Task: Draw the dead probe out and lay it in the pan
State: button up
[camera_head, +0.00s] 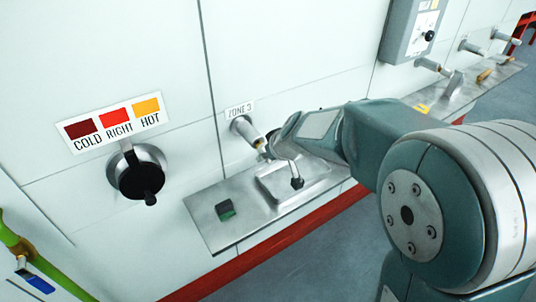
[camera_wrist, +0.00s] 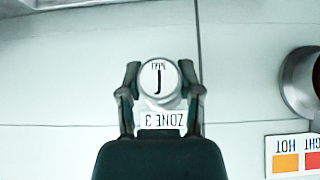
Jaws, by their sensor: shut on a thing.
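The probe (camera_wrist: 160,84) shows its round pale end, marked TYPE J, between the fingers of my gripper (camera_wrist: 160,92) in the wrist view. The fingers are closed on its sides. In the head view a pale metal fitting (camera_head: 244,129) sticks out of the wall under the ZONE 3 label, with a brass part toward my gripper (camera_head: 269,149). My gripper and forearm hide most of the probe there, so how far it sits in the fitting cannot be told. The shallow metal pan (camera_head: 266,190) is on the wall shelf below, partly behind my arm.
A small dark block with a green top (camera_head: 226,210) lies on the shelf (camera_head: 222,237). A round gauge or knob (camera_head: 139,174) is on the wall at left, under a COLD, RIGHT, HOT label. A grey box (camera_head: 412,32) and more fittings (camera_head: 432,66) are farther right.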

jog(key=shift+s+d, duration=0.1)
jog(key=s+d, duration=0.6)
jog(key=s, duration=0.4)
jog(key=shift+d+f, duration=0.25)
jog(key=shift+d, duration=0.15)
dwell(1.7)
